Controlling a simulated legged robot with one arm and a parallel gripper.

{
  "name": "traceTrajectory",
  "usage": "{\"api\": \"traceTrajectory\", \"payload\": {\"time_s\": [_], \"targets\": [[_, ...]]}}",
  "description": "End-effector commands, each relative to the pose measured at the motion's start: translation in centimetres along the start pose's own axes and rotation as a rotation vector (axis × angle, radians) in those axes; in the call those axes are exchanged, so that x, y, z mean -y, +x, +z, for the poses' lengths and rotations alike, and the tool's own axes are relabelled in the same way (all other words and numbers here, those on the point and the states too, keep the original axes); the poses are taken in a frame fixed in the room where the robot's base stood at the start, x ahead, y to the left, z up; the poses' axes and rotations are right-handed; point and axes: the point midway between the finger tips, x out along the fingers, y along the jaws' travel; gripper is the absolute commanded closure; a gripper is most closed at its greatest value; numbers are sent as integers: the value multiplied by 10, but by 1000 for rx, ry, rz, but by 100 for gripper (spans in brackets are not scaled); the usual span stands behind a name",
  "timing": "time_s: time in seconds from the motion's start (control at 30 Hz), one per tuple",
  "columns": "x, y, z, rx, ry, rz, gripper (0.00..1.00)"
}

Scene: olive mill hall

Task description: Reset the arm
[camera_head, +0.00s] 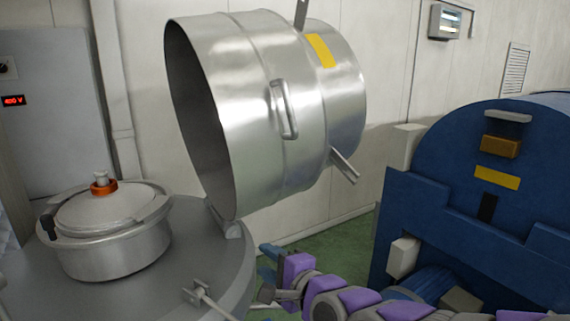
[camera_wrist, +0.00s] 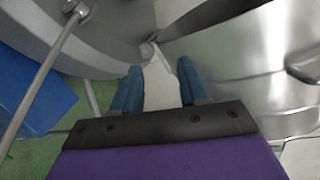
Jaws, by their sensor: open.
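My arm with purple covers reaches in from the bottom right in the head view. My gripper (camera_head: 267,262) is at its end, low beside the round grey vessel top (camera_head: 226,262) and below the big open steel drum (camera_head: 262,105). In the wrist view, my gripper's two blue fingers (camera_wrist: 159,80) stand apart, with a pale surface visible between them. I see nothing held. The grey vessel edge (camera_wrist: 125,52) is ahead and left of the fingers, and the shiny steel drum (camera_wrist: 245,60) is close on the right.
A lidded steel pot (camera_head: 113,243) sits on the grey vessel top. A rod with a bracket (camera_head: 207,298) sticks out at its front. A large blue machine (camera_head: 455,215) stands at the right. Green floor (camera_head: 335,250) shows between. A grey cabinet (camera_head: 50,110) with a red display is at the left.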

Motion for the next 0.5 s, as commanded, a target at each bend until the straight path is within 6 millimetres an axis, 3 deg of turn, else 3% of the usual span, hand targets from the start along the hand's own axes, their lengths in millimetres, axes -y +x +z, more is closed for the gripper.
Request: {"api": "traceTrajectory", "payload": {"time_s": [0.1,0.27,0.5], "targets": [[-53,-23,-7,-30,-244,250,57],[-118,-75,-21,-11,-523,593,57],[-185,-187,-29,157,-790,1073,57]]}}
